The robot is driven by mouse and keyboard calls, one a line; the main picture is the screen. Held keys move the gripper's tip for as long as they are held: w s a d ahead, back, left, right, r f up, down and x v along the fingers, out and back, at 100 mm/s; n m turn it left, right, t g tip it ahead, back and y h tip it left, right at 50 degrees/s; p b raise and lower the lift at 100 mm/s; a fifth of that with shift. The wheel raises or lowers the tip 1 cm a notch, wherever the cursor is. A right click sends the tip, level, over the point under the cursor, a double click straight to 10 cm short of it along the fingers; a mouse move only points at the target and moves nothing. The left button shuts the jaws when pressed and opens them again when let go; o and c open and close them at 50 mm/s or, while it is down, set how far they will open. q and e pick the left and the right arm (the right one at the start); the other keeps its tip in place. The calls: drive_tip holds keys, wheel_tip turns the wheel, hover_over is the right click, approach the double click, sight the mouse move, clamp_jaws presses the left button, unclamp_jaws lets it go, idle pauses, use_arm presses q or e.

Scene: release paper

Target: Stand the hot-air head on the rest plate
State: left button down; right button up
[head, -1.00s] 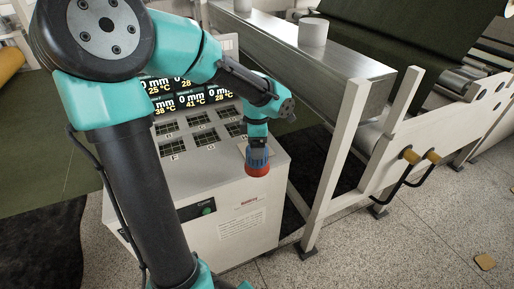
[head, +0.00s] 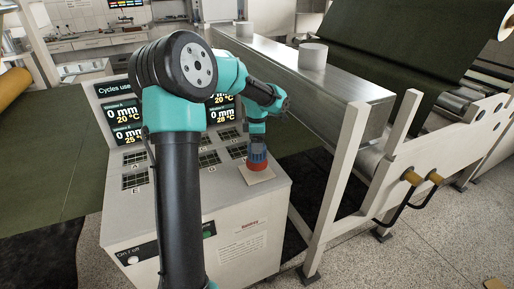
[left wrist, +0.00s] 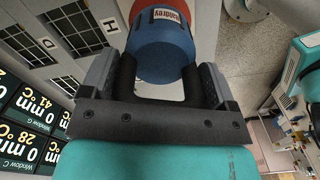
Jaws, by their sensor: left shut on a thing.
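The hot-air head (head: 257,156) is a short blue cylinder with a red lower end. It looks upright over the rest plate (head: 260,178), a pale square plate on top of the grey cabinet. I cannot tell whether its red end touches the plate. My left gripper (head: 257,143) is shut on the head from above and behind. In the left wrist view, the two dark fingers of the gripper (left wrist: 158,68) are on either side of the head's blue body (left wrist: 163,45), which bears a label. My right gripper is not in view.
The cabinet (head: 240,222) carries several dark grid windows and a display panel (head: 122,120) at its back. A metal beam (head: 330,82) with a white cylinder (head: 313,56) and a roller machine frame (head: 348,165) stand close on the right.

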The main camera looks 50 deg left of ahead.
use_arm(q)
drive_tip(key=shift+w+a, duration=0.15)
drive_tip(key=shift+a, duration=0.05)
drive_tip(key=shift+f, duration=1.7)
drive_tip(key=shift+f, duration=0.2)
unclamp_jaws()
drive_tip(key=shift+r, duration=0.1)
wheel_tip(320, 180, up, 12)
drive_tip(key=shift+r, duration=0.1)
